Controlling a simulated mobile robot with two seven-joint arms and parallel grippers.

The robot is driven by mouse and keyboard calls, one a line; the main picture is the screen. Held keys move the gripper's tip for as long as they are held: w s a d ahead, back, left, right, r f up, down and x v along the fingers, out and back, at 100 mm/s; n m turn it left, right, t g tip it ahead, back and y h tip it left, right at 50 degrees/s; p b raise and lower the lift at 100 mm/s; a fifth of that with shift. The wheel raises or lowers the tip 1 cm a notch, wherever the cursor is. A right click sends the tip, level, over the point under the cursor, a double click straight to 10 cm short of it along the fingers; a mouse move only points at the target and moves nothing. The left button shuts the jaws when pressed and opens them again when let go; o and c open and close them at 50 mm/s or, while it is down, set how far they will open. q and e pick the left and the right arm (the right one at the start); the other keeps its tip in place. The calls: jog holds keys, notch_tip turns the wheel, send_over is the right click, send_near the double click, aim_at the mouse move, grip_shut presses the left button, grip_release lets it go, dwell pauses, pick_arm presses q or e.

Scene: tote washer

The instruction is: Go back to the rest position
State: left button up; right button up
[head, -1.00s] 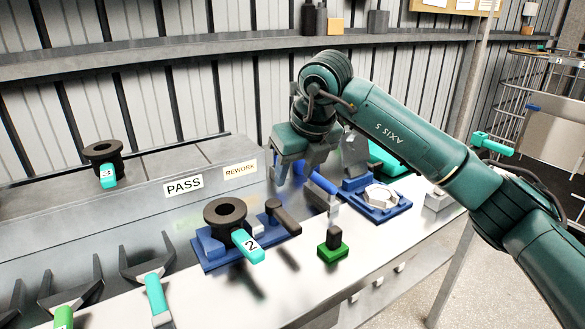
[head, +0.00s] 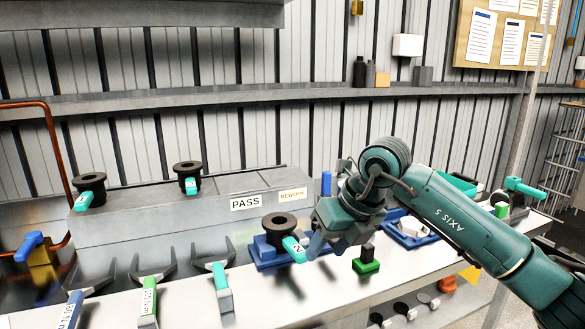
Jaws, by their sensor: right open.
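My right gripper (head: 325,240) hangs above the bench, beside the part with the turquoise tag 2 (head: 292,247). That part is a black ring on a blue fixture (head: 268,262). The right gripper is open, with nothing visible between its fingers; whether it touches the tag cannot be told. My right arm comes in from the lower right. My left gripper is not in view.
A grey PASS/REWORK box (head: 165,225) carries two black ringed parts with turquoise tags (head: 90,190), (head: 188,177). A green block (head: 366,260) and a second blue fixture (head: 410,235) are to the right.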

jog(key=s+a+m+g+y+p, duration=0.25)
jog(key=s+a+m+y, duration=0.35)
jog(key=s+a+y, duration=0.85)
jog(key=w+d+f+m+t+h+p, duration=0.1)
jog(key=w+d+f+m+t+h, duration=0.25)
jog(key=d+m+t, duration=0.6)
jog(key=w+d+f+m+t+h+p, duration=0.3)
jog(key=m+t, duration=0.4)
jog(key=m, duration=0.6)
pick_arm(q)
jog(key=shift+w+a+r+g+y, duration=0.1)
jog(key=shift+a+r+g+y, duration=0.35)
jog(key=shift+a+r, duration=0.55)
pick_arm(e)
jog(key=s+d+f+m+g+h, duration=0.3)
jog(key=s+f, duration=0.4)
jog(key=f, duration=0.3)
jog(key=s+d+f+m+g+h, duration=0.3)
jog(key=s+d+f+m+h, duration=0.2)
jog(key=f, duration=0.5)
jog(key=s+d+m, duration=0.1)
jog(key=s+d, duration=0.1)
jog(key=s, duration=0.1)
jog(key=shift+s+m+h, duration=0.15)
jog(key=shift+m+h, duration=0.15)
jog(key=shift+m, duration=0.05)
